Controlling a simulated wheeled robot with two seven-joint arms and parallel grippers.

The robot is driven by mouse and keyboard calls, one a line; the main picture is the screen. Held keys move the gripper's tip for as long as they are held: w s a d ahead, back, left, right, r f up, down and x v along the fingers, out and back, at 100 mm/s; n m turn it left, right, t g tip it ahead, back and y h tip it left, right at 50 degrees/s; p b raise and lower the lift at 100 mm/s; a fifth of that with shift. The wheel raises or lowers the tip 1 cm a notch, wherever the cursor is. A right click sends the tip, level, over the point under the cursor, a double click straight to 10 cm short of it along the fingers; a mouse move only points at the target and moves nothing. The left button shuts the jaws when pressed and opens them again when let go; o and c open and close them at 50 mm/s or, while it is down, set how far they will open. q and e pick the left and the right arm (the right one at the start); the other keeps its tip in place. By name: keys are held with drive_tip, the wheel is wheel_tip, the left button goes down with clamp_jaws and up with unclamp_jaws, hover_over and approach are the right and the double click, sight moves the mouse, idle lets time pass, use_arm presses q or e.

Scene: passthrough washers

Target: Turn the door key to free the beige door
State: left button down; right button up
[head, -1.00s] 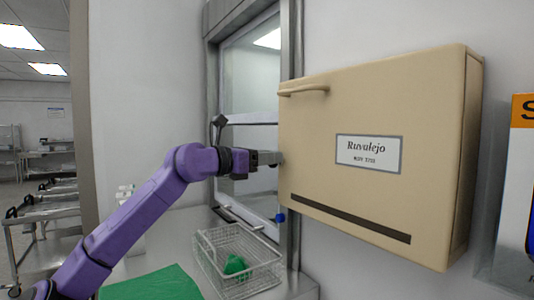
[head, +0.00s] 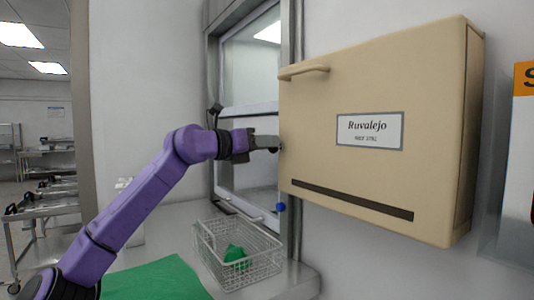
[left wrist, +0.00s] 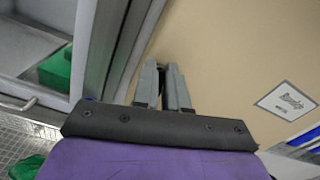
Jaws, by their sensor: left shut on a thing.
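The beige door (head: 345,170) is the front of a wall cabinet, with a handle at its upper left and a label reading "Ruvalejo". It looks closed. My left gripper (head: 278,145) is at the door's left edge, below the handle. In the left wrist view its two fingers (left wrist: 162,72) nearly meet at the beige surface, around a small dark piece. I take this to be the door key, mostly hidden by the fingers. The key's turn angle cannot be read. My right gripper is in neither view.
A framed window (head: 248,100) stands just left of the cabinet. Below are a wire basket (head: 268,268) with a green item (head: 235,257) and a green mat (head: 155,280) on the counter. A small blue knob (head: 281,206) is under the cabinet's left side. A box-like panel (head: 520,160) is at right.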

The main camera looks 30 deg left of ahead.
use_arm(q)
drive_tip(key=shift+w+a+f+n+b, duration=0.1)
drive_tip(key=shift+a+f+n+b, duration=0.1)
drive_tip(key=shift+n+b, duration=1.85)
drive_tip(key=shift+w+a+f+n+b, duration=0.1)
drive_tip(key=shift+f+n+b, duration=0.15)
drive_tip(key=shift+n+b, duration=1.8)
drive_tip(key=shift+a+f+n+b, duration=0.15)
drive_tip(key=shift+n+b, duration=0.75)
drive_tip(key=shift+n, duration=2.3)
drive_tip(key=c, duration=1.2)
unclamp_jaws()
drive_tip(key=b+v, duration=0.4)
drive_tip(key=v, duration=0.6)
drive_tip(key=shift+s+f, duration=0.1)
drive_tip(key=shift+s, duration=0.1)
